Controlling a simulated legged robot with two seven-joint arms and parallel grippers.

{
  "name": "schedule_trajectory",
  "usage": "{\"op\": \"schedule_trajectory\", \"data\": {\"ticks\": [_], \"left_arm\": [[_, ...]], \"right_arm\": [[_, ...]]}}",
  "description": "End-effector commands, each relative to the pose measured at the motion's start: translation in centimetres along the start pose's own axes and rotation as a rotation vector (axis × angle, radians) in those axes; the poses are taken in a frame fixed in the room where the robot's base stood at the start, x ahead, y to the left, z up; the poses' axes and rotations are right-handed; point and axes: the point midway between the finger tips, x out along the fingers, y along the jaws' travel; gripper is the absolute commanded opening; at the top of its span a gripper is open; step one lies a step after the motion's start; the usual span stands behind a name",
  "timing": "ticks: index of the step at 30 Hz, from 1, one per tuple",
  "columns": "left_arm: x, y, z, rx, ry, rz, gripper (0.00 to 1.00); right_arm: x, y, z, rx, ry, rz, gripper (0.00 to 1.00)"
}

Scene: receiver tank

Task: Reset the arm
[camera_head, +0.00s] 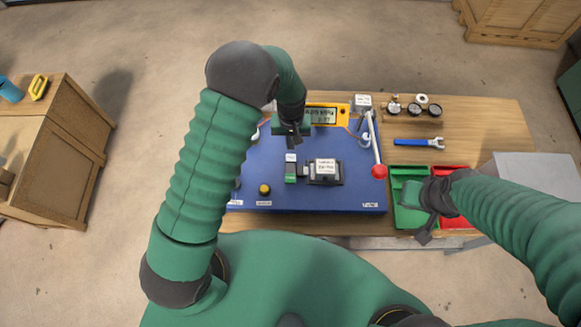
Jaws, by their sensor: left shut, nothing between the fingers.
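My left gripper (296,137) is shut and empty, above the upper part of the blue panel (262,181), in front of a yellow meter with a display (322,114). My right gripper (424,235) hangs over the green tray (409,214); I cannot tell whether its fingers are open or shut. No object shows in it.
On the panel are a lever with a red knob (379,171), a dark boxed device (324,172), a small green block (290,173) and a yellow button (264,189).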

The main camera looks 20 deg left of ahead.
Motion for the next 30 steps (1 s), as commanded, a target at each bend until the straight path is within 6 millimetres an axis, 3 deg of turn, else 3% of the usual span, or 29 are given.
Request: {"op": "schedule_trajectory", "data": {"ticks": [12, 17, 24, 30], "left_arm": [[0.0, -0.1, 0.1, 0.002, 0.001, 0.001, 0.00], [-1.9, -1.4, 1.1, 0.036, 0.037, 0.018, 0.00], [-6.1, -5.8, 6.9, 0.163, 0.143, 0.044, 0.00], [-7.0, -8.6, 11.6, 0.255, 0.214, 0.037, 0.00]], "right_arm": [[0.2, 0.0, 0.1, 0.000, 0.000, 0.000, 0.00], [1.9, 0.0, 0.5, 0.000, 0.000, 0.000, 0.00], [5.8, 0.0, 1.4, 0.000, -0.001, 0.000, 0.00], [7.6, 0.0, 1.8, 0.000, 0.000, 0.000, 0.00]]}}
